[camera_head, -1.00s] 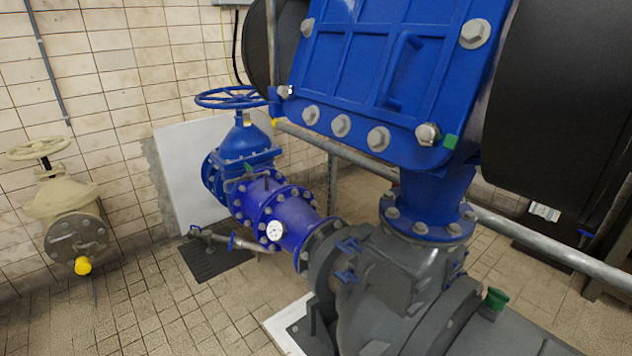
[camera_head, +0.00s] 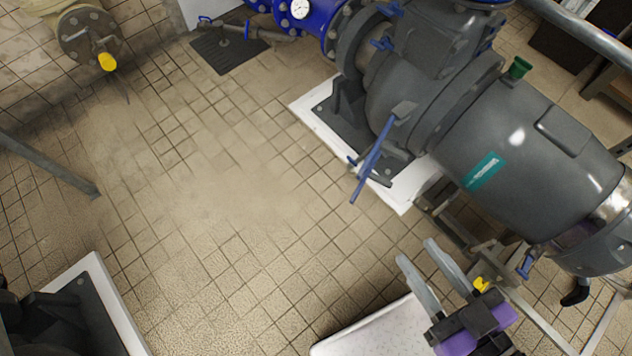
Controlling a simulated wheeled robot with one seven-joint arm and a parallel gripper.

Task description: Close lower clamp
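Two small blue clamps sit one above the other on the grey pump housing (camera_head: 420,75) at the top of the head view. The upper clamp (camera_head: 391,9) is close to the frame's top edge, and the lower clamp (camera_head: 382,44) is just beneath it. Whether either is open or closed is too small to tell. My gripper (camera_head: 416,250) is at the lower right, below and well apart from both clamps. Its two grey fingers point up and left with an empty gap between them.
A long blue lever (camera_head: 371,165) juts from the pump's lower side. The grey motor body (camera_head: 530,150) fills the right. A yellow-handled valve (camera_head: 107,62) is at the upper left. A dark machine base with a white edge (camera_head: 118,310) is at the lower left. The tiled floor between is open.

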